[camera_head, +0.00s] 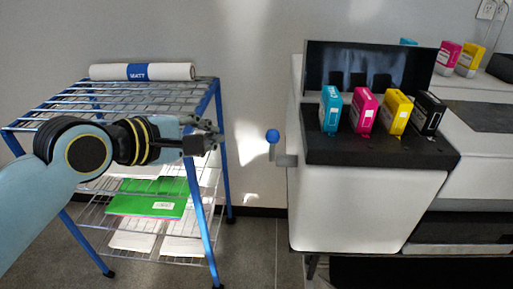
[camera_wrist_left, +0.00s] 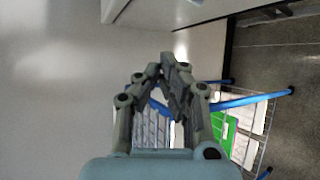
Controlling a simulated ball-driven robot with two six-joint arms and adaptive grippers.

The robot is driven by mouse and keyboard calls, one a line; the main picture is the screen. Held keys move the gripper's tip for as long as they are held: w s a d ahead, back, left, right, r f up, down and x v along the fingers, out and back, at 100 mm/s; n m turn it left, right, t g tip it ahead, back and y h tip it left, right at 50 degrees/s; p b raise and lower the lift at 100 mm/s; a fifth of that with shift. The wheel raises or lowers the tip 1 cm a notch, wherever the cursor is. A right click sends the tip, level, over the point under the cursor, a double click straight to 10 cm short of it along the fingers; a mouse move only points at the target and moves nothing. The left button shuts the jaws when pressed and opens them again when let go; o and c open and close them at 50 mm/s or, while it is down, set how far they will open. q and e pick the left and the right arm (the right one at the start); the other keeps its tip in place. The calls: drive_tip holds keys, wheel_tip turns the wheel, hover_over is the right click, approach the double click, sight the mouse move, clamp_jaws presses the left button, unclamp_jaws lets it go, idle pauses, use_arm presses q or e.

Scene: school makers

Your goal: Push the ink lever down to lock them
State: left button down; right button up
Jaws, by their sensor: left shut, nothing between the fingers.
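The ink lever (camera_head: 272,137) has a round blue knob on a short grey stem at the left side of the printer (camera_head: 345,195), with the knob at the top. My left gripper (camera_head: 216,135) is to the left of the knob at about the same height in the head view, apart from it. The left wrist view shows its fingers (camera_wrist_left: 170,62) drawn together with nothing held. Cyan (camera_head: 330,110), magenta (camera_head: 364,111), yellow (camera_head: 397,113) and black (camera_head: 428,113) ink cartridges stand in the printer's open ink bay. My right gripper is not in view.
A blue wire rack (camera_head: 205,95) stands at the left, under and behind my left arm. A white roll (camera_head: 143,72) lies on its top and a green folder (camera_head: 147,197) below. More cartridges (camera_head: 468,58) stand at the back right. Clear space separates rack and printer.

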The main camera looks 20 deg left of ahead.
sight(272, 147)
use_arm(q)
drive_tip(key=x, duration=1)
drive_tip(key=d, duration=0.1)
drive_tip(key=s+d+r, duration=0.1)
drive_tip(key=s+d+p, duration=0.1)
drive_tip(key=shift+d+r, duration=0.15)
drive_tip(key=shift+r, duration=0.1)
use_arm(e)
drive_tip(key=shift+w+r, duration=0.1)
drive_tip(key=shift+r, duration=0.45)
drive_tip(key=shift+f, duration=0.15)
